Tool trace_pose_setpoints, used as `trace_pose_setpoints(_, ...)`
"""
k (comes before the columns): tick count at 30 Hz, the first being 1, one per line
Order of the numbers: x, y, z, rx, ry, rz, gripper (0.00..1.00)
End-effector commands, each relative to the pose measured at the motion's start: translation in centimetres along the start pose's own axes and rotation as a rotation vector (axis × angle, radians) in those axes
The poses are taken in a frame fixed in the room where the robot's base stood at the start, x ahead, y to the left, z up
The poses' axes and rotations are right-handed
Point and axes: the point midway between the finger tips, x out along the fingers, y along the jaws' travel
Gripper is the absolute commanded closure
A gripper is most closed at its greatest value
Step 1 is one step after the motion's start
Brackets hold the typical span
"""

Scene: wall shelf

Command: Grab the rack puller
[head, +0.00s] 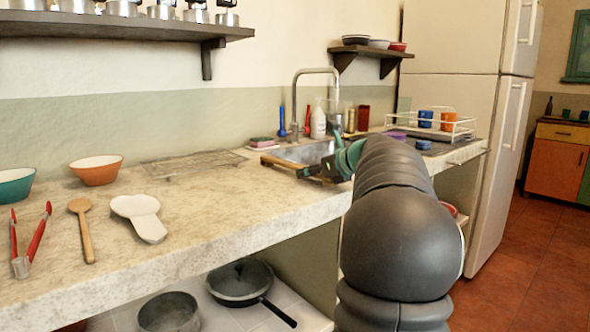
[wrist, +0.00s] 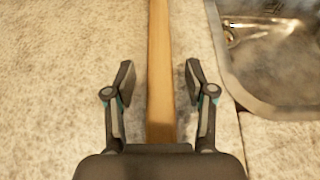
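The rack puller appears to be a flat wooden stick (wrist: 159,40) lying on the counter beside the sink. In the wrist view it runs from the top edge down between my fingers to the gripper body. My gripper (wrist: 159,78) is open, with one finger on each side of the stick and a gap on both sides. In the head view the stick's far-left end (head: 270,160) shows left of my gripper (head: 307,171); my arm and gripper hide the rest. I cannot tell how high my fingers are above the counter.
The metal sink (wrist: 285,60) lies close to my right finger. A faucet (head: 318,72), soap bottle (head: 318,120) and sponge (head: 262,141) stand behind. A wire rack (head: 192,163), bowls and utensils lie on the left counter. A dish rack (head: 462,126) stands at the right.

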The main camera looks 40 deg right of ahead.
Motion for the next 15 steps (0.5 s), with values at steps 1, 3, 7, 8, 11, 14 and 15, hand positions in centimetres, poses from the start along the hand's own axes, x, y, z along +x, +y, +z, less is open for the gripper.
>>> trace_pose_setpoints(1, -0.01, 0.0, -0.01, 0.0, 0.0, 0.0, 0.61)
trace_pose_setpoints(3, -0.02, 0.0, -0.01, 0.0, 0.0, 0.0, 0.79)
trace_pose_setpoints(7, -0.03, 0.01, -0.01, 0.0, 0.0, 0.0, 1.0)
trace_pose_setpoints(8, -0.03, 0.01, -0.02, 0.0, 0.0, 0.0, 1.0)
trace_pose_setpoints(11, -0.04, 0.01, 0.0, 0.0, 0.0, 0.0, 1.0)
trace_pose_setpoints(14, -0.04, 0.01, 0.01, 0.0, 0.0, 0.0, 1.0)
trace_pose_setpoints(15, -0.06, 0.01, 0.05, 0.0, 0.0, 0.0, 1.0)
